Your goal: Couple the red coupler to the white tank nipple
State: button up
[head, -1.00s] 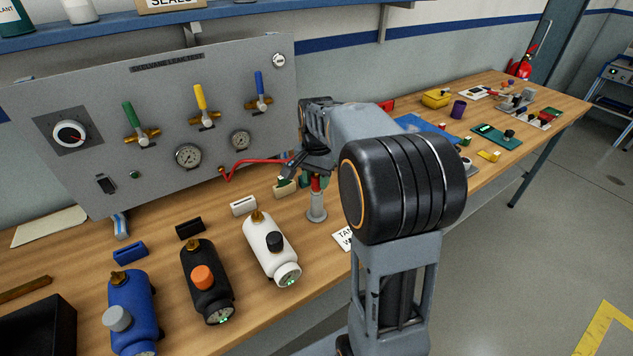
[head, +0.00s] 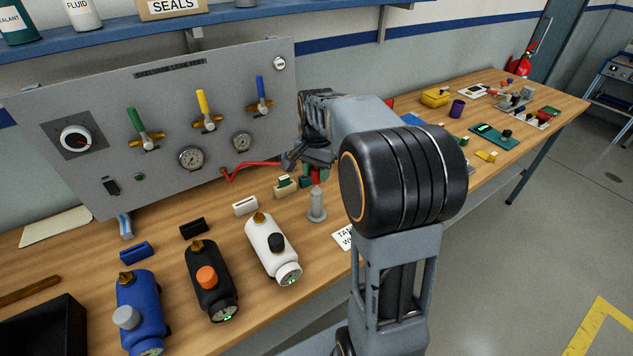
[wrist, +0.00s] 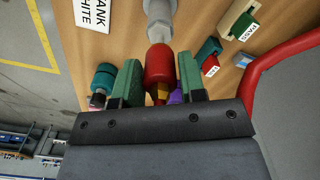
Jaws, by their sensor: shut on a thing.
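The red coupler (wrist: 159,65) is between the green finger pads of my gripper (wrist: 161,82), which is shut on it. In the head view the coupler (head: 316,176) shows as a small red piece below my gripper (head: 314,165), just above the grey post (head: 316,205). The post's narrow top shows; a small gap seems to separate them. The white tank (head: 271,248) lies on the bench to the left of the post, with a brass nipple (head: 260,218) at its far end and a black knob on its body. The nipple is bare.
A red hose (head: 251,164) runs from the panel (head: 170,115) to my gripper. A black tank (head: 210,285) and a blue tank (head: 140,312) lie left of the white one. PASS (wrist: 243,27) and FAIL (wrist: 209,65) pieces stand near the post.

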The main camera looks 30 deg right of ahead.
jog(key=shift+r, duration=0.1)
jog(key=shift+r+p, duration=1.8)
jog(key=shift+r, duration=0.15)
jog(key=shift+s+d, duration=0.1)
